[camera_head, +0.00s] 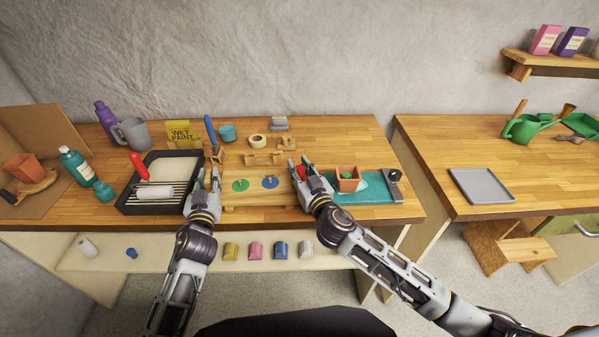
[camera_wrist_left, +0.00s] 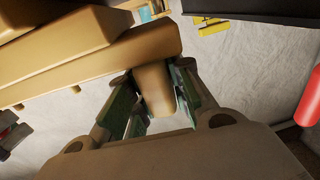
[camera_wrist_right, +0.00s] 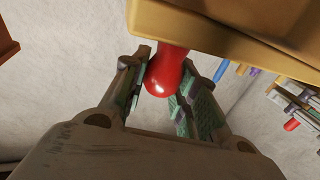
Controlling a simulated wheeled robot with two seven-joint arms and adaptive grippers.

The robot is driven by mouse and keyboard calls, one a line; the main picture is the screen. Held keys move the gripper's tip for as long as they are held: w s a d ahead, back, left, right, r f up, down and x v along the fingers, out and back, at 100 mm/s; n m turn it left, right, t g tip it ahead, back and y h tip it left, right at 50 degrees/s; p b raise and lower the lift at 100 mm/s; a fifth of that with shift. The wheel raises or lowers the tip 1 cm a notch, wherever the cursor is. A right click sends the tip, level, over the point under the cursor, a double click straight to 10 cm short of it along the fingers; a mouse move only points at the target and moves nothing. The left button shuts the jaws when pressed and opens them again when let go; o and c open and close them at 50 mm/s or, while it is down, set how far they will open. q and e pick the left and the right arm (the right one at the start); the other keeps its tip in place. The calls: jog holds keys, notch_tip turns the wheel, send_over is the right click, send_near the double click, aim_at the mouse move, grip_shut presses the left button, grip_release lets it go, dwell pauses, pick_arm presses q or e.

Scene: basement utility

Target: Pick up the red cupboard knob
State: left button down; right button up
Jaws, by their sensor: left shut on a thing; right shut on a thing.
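The red cupboard knob (camera_wrist_right: 166,72) sticks out of a wooden piece (camera_wrist_right: 225,32) in the right wrist view. My right gripper (camera_wrist_right: 165,95) is shut on it, one finger on each side. In the head view the red knob (camera_head: 302,171) shows beside my right gripper (camera_head: 305,177), partly hidden by the fingers. My left gripper (camera_head: 213,182) is at the left end of the wooden board (camera_head: 255,199). In the left wrist view my left gripper (camera_wrist_left: 152,105) is shut on a plain wooden peg (camera_wrist_left: 152,86) under a wooden bar (camera_wrist_left: 95,65).
A black paint tray (camera_head: 130,207) with a roller stands left of the board. A terracotta pot (camera_head: 347,181) stands on a teal mat (camera_head: 374,190) to the right. The right bench has a grey tray (camera_head: 482,186).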

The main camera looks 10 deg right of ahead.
aim_at(300, 167)
jog(key=shift+r, duration=5)
pick_arm(q)
jog(key=c, duration=1.2)
grip_release()
jog(key=shift+s, duration=0.15)
jog(key=s, duration=1.1)
jog(key=shift+s, duration=0.35)
